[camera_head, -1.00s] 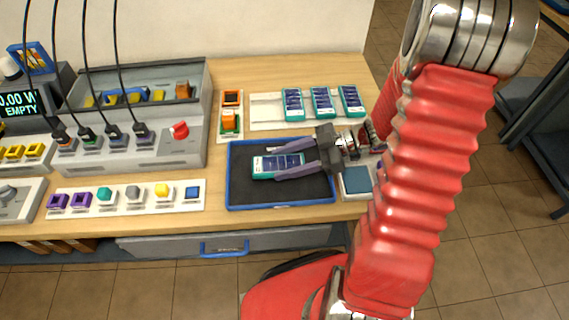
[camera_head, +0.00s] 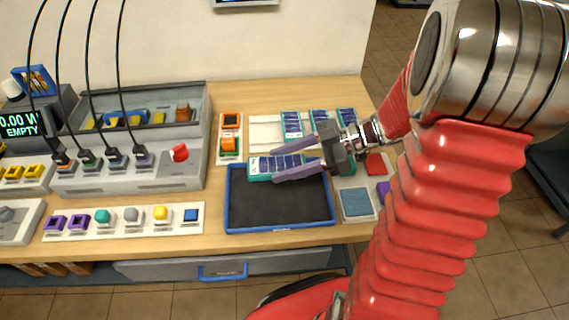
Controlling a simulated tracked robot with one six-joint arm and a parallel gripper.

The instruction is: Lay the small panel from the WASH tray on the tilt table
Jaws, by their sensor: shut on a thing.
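A small panel (camera_head: 262,167) with dark blue cells and a teal frame is between the two purple fingers of my gripper (camera_head: 277,168). My gripper is shut on it. The panel appears raised over the back part of the blue-rimmed black tray (camera_head: 280,229), and the rest of the tray looks empty. I cannot read a WASH label on it. I cannot make out which thing is the tilt table.
Several similar panels (camera_head: 291,122) lie on a white board (camera_head: 264,130) behind the tray. A white holder with orange and green parts (camera_head: 230,146) stands left of it. A grey console (camera_head: 130,170) with hanging cables is at left. Coloured pads (camera_head: 357,203) lie right of the tray.

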